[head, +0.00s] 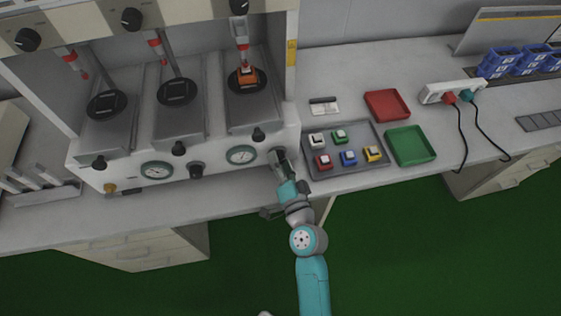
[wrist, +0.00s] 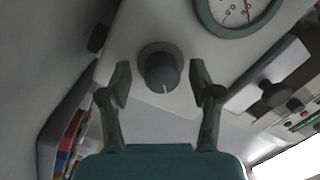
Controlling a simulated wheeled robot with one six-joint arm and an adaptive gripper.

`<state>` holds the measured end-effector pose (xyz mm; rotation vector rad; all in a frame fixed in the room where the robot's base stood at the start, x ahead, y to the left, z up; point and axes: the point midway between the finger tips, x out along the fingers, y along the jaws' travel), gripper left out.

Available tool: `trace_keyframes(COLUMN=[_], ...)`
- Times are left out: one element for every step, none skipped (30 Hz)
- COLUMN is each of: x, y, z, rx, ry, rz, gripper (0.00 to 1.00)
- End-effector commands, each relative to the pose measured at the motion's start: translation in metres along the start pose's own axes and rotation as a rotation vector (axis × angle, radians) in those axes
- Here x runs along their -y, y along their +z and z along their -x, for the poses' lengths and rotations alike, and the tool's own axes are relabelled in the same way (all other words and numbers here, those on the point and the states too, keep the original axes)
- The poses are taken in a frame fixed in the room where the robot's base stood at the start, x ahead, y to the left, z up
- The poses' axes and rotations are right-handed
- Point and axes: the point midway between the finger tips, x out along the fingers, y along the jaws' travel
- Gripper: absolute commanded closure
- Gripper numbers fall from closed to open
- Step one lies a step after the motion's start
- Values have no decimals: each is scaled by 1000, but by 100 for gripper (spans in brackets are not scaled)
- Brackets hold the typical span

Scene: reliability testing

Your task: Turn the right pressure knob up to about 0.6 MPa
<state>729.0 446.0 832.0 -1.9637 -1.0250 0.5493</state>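The right pressure knob (wrist: 160,70) is a dark round knob on the white machine front, with a white pointer line toward the bottom of the wrist view. My gripper (wrist: 159,82) is open, one finger on each side of the knob, with visible gaps on both sides. In the head view my gripper (head: 281,160) is at the right end of the machine front and largely hides this knob. The right pressure gauge (head: 241,155) is just left of it. Part of that gauge also shows in the wrist view (wrist: 235,29); the reading is cut off or too small to tell.
A left gauge (head: 157,171) and another dark knob (head: 196,170) sit further left on the front. A grey tray (head: 312,166) with several coloured blocks stands close to the right of my gripper. Red (head: 387,105) and green (head: 410,146) trays lie beyond it.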

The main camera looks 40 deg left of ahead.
Motion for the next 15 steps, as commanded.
trace_keyframes(x=[0,0,0,0,0,0,0,0,0,0,0,-1,-1,-1,0], y=[0,0,0,0,0,0,0,0,0,0,0,0,0,0,0], z=[0,0,1,2,3,6,8,12,17,22,27,34,40,46,54], rx=[0,0,-1,-1,-1,-1,-1,-1,-1,-1,-1,-1,-1,-1,-1], ry=[-1,-1,-1,-1,-1,0,0,0,1,1,1,2,2,3,2], rz=[0,0,0,0,0,0,-1,0,0,1,0,-2,-1,0,-2], gripper=[37,37,37,37,37,37,37,37,37,37,37,37,37,37,37])
